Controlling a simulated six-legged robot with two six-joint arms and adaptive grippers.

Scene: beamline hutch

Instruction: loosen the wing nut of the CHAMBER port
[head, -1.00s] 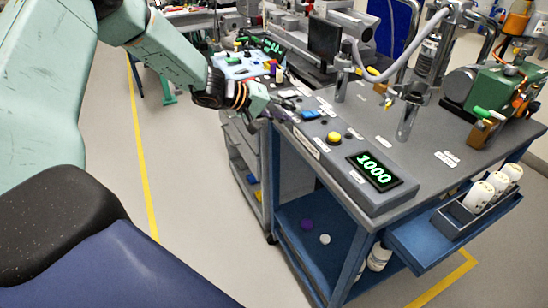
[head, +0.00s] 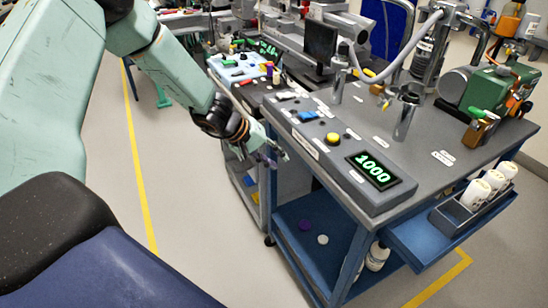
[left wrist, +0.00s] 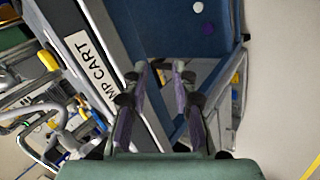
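No wing nut or port labelled CHAMBER can be made out in either view. My left gripper (head: 280,152) is beside the front edge of the pump cart (head: 440,137), left of the control panel with the lit 1000 display (head: 374,170). In the left wrist view the two fingers of my left gripper (left wrist: 160,72) stand apart with nothing visible between them. Beyond them are the cart's blue frame and its label ending in "MP CART" (left wrist: 90,70). My right gripper is not in view.
A yellow button (head: 333,138) sits on the control panel. A metal cylinder (head: 405,115) and a green pump (head: 492,88) stand on the cart top. White bottles (head: 480,193) fill a side tray. Behind is a crowded bench. Floor left of the cart is clear.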

